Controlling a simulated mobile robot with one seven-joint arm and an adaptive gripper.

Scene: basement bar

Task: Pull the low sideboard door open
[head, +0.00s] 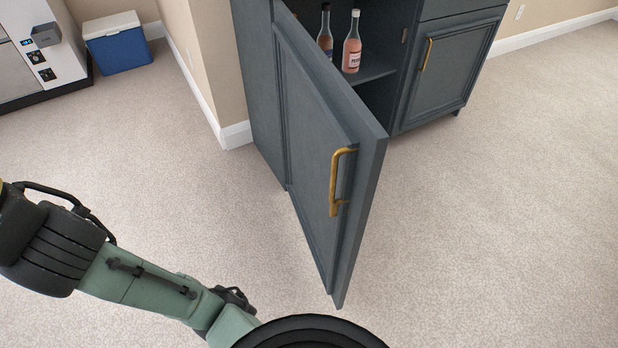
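The low sideboard (252,75) is dark blue-grey and stands against the wall. Its left door (312,130) is swung wide open on its left side, pointing out toward me. A brass handle (336,182) sits on the door's outer face near its free edge. The right door (437,75) is shut and has its own brass handle (426,55). My arm comes in from the lower left, apart from the door. My gripper cannot be seen; the arm's end is hidden at the bottom edge behind a dark round part.
Two bottles, a pink one (352,50) and a darker one (325,38), stand inside the open compartment. A blue cooler (118,50) with a white lid and a pale machine (40,55) are at the upper left. The carpet (480,220) right of the door is clear.

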